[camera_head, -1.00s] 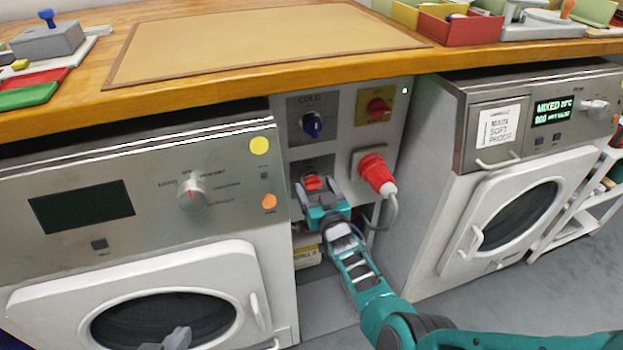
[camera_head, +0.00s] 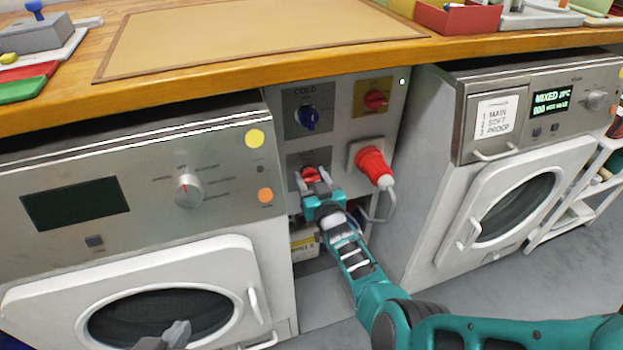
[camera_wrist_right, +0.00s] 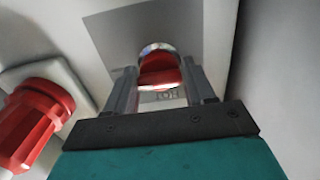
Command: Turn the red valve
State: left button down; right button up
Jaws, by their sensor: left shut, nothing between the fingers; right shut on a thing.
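The red valve (camera_head: 310,173) is a small red handle on a grey plate, low on the panel between the two machines. It also shows in the right wrist view (camera_wrist_right: 160,70), with a pale ring around it. My right gripper (camera_head: 317,181) reaches up from below and is shut on the red valve, one finger on each side. In the right wrist view its fingers (camera_wrist_right: 163,88) hide the valve's sides. My left gripper (camera_head: 173,337) is shut and empty, low in front of the left machine's door, partly cut off by the frame edge.
A blue COLD knob (camera_head: 308,118) sits above the valve, and a red knob on a yellow plate (camera_head: 376,100) above right. A red plug with a grey cable (camera_head: 372,165) juts out close to my right gripper. The wooden counter (camera_head: 240,87) overhangs the panel.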

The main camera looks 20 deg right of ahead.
pick_arm(q)
jog(key=shift+w, duration=0.1)
pick_arm(e)
jog(key=shift+n, duration=0.3)
jog(key=n, duration=0.2)
jog(key=shift+n, duration=0.4)
jog(key=n, duration=0.5)
jog(key=shift+a, duration=0.1)
jog(key=n, duration=0.6)
jog(key=shift+n, duration=1.7)
pick_arm(q)
jog(key=shift+w+r, duration=0.1)
jog(key=shift+w, duration=0.1)
